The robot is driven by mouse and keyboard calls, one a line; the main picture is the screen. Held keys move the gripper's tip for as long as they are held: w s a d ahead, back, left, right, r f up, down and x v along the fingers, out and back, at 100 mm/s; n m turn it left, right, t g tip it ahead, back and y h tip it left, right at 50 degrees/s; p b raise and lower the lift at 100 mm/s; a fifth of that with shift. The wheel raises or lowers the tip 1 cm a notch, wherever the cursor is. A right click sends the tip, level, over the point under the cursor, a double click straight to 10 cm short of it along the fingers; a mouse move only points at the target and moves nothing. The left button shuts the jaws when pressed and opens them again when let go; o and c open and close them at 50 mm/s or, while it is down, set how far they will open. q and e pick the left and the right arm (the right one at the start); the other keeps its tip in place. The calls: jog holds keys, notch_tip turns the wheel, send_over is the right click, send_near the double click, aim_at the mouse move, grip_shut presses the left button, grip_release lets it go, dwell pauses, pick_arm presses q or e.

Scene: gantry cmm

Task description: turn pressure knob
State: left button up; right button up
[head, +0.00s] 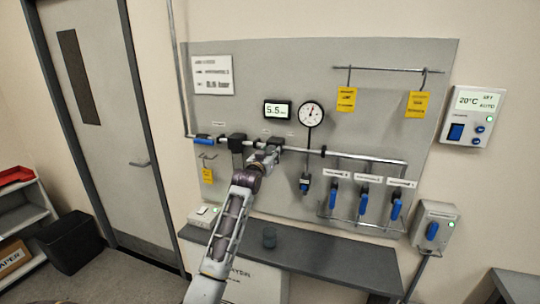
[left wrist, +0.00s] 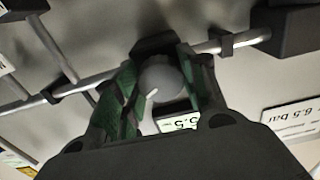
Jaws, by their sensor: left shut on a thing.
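The pressure knob (left wrist: 165,84) is a round grey knob with a pale pointer line, on the regulator in the pipe line. My left gripper (head: 268,155) reaches it from the front. In the left wrist view its two green-padded fingers (left wrist: 160,95) are shut on the knob, one on each side. In the head view the gripper hides the knob. The digital display (head: 277,110) above the regulator reads about 5.5. A round dial gauge (head: 311,114) stands to its right. My right gripper is not in view.
Blue-handled valves (head: 363,204) hang at the right of the grey panel (head: 400,60). A blue lever (head: 203,137) is at the pipe's left end. Yellow tags (head: 346,99) hang above. A dark bench (head: 320,252) with a small cup (head: 269,237) stands below.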

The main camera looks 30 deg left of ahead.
pick_arm(q)
jog(key=shift+m, duration=0.5)
jog(key=shift+c, duration=0.4)
jog(key=m, duration=1.1)
jog(key=shift+a, duration=0.1)
jog(key=o, duration=1)
jog(key=shift+v, duration=6.1)
